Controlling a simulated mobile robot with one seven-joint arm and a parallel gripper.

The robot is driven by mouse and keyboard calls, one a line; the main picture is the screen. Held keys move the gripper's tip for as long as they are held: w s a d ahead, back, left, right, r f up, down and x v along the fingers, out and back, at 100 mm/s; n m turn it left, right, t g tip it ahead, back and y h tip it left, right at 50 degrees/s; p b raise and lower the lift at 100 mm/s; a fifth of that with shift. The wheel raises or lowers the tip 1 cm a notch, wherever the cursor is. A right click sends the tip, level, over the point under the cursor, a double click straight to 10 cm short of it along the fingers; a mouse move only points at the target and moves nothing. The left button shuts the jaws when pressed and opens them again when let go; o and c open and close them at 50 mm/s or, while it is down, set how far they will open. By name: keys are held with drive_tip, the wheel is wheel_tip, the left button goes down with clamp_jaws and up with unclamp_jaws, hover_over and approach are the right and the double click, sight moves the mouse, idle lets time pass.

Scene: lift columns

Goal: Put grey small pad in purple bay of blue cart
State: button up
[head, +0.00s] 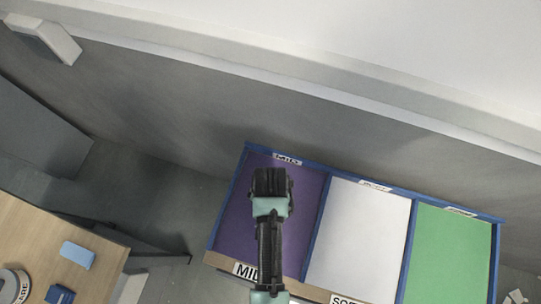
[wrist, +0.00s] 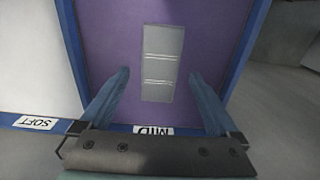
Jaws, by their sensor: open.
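The blue cart (head: 324,228) has a purple bay (head: 304,222), a white bay and a green bay side by side. My gripper (head: 270,178) is over the purple bay in the head view. In the wrist view my gripper (wrist: 157,82) is open, with its two blue fingers spread apart. The grey small pad (wrist: 161,62) lies on the purple floor in the wrist view, ahead of and between the fingers, and apart from both. In the head view the pad is hidden by my gripper and arm.
The white bay (head: 357,240) is labelled SOFT in the wrist view, and the green bay (head: 448,255) is beyond it. A wooden table (head: 40,240) at the lower left holds a light blue block (head: 77,254). A wall runs behind the cart.

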wheel_tip(320, 180, up, 9)
drive_tip(key=shift+r, duration=0.15)
idle(0.7)
